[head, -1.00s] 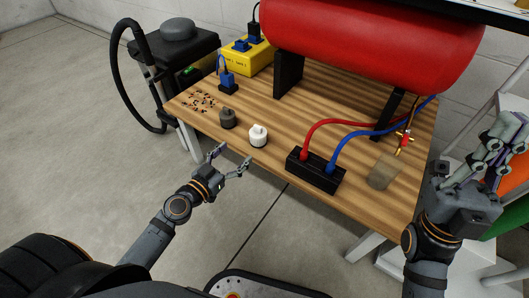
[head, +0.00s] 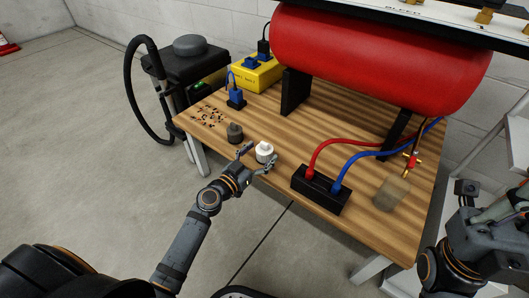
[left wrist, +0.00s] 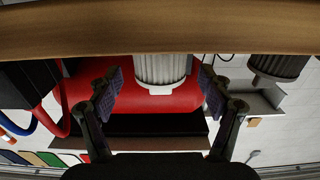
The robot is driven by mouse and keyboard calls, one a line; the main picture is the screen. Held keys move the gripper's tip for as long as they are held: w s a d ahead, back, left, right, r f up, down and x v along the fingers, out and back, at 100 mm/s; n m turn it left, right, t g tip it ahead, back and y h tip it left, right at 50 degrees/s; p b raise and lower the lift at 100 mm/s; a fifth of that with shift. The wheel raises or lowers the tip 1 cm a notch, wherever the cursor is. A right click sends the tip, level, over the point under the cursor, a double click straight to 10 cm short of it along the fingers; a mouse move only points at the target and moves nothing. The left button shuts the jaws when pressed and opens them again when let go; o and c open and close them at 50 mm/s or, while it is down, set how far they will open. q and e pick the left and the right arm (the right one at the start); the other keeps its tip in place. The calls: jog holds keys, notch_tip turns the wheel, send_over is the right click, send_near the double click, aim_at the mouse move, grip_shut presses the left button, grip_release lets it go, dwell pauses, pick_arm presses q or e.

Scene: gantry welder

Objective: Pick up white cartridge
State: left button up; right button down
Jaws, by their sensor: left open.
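The white cartridge (head: 264,152) stands upright on the wooden table (head: 330,122), close to its front edge. My left gripper (head: 258,158) is open at that edge, with its fingers pointing at the cartridge. In the left wrist view, which is upside down, the ribbed white cartridge (left wrist: 160,68) appears between the two spread fingers of the left gripper (left wrist: 160,90), with gaps on both sides. My right gripper (head: 500,212) is at the right edge of the head view, partly cut off, away from the cartridge.
A dark grey cartridge (head: 235,132) stands just left of the white one. A black block (head: 321,190) with red and blue hoses stands to the right. A red tank (head: 375,60) and a yellow box (head: 256,73) are behind. Small dark bits lie at the left.

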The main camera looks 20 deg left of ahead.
pick_arm(q)
jog(key=shift+x, duration=1.15)
jog(key=shift+c, duration=0.2)
jog(key=c, duration=1.2)
